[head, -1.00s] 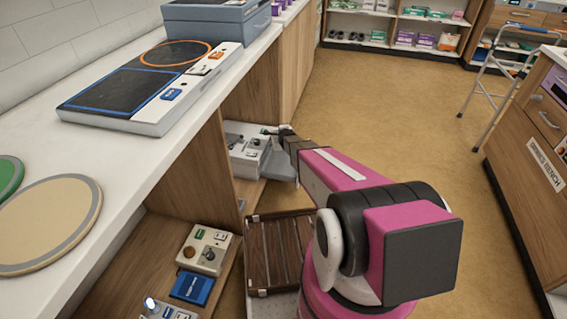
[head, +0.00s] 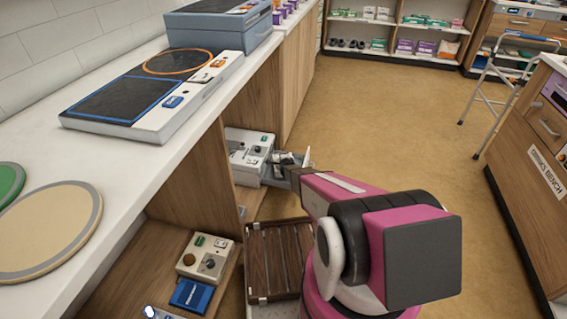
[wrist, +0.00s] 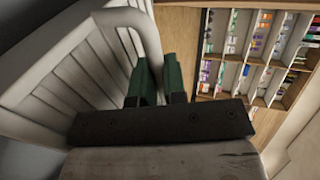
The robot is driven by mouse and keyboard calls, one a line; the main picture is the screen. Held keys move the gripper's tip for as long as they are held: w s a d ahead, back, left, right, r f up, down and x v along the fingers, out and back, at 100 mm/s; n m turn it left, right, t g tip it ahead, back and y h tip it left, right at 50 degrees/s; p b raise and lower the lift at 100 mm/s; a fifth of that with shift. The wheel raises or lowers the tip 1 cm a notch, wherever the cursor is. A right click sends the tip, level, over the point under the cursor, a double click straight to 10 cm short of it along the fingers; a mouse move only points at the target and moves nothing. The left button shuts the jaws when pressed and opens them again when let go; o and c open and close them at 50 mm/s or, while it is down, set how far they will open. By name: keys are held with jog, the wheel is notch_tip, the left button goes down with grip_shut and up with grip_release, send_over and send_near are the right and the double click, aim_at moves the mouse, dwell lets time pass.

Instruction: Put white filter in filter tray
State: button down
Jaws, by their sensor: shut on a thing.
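In the wrist view my gripper (wrist: 158,78), with green fingertips, is shut on the rounded edge bar of a white pleated piece, which looks like the white filter (wrist: 60,75). The filter fills the upper left of that view, tilted. In the head view my gripper (head: 290,163) is at the lower bay of the counter, beside a light grey unit (head: 247,150). A pale sliver beside the gripper may be the filter (head: 307,157). A grey part that may be the filter tray (head: 271,178) projects from the unit's front, partly hidden by my gripper. I cannot tell whether filter and tray touch.
Beige (head: 205,258) and blue (head: 192,294) boxes sit on that shelf. The counter (head: 150,185) overhangs at left. Open floor (head: 400,120) lies to the right.

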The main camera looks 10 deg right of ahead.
jog(key=shift+f, duration=1.35)
jog(key=c, duration=1.2)
grip_release()
jog(key=shift+f, duration=0.1)
jog(key=shift+s+r, duration=0.15)
jog(key=shift+r, duration=0.05)
jog(key=s+r+n+g, duration=0.4)
jog(key=s+r+n, duration=0.2)
jog(key=s+r, duration=0.5)
jog(key=s+d+r+n+g, duration=0.1)
jog(key=s+r+n+g, duration=0.4)
jog(key=s+r, duration=0.7)
jog(key=s+d+r+n+g, duration=0.1)
jog(key=s+r+n+g, duration=0.4)
jog(key=s+r, duration=0.7)
jog(key=shift+s+n, duration=0.5)
jog(key=shift+s, duration=1.15)
jog(key=shift+s+n, duration=0.5)
jog(key=shift+s, duration=1.15)
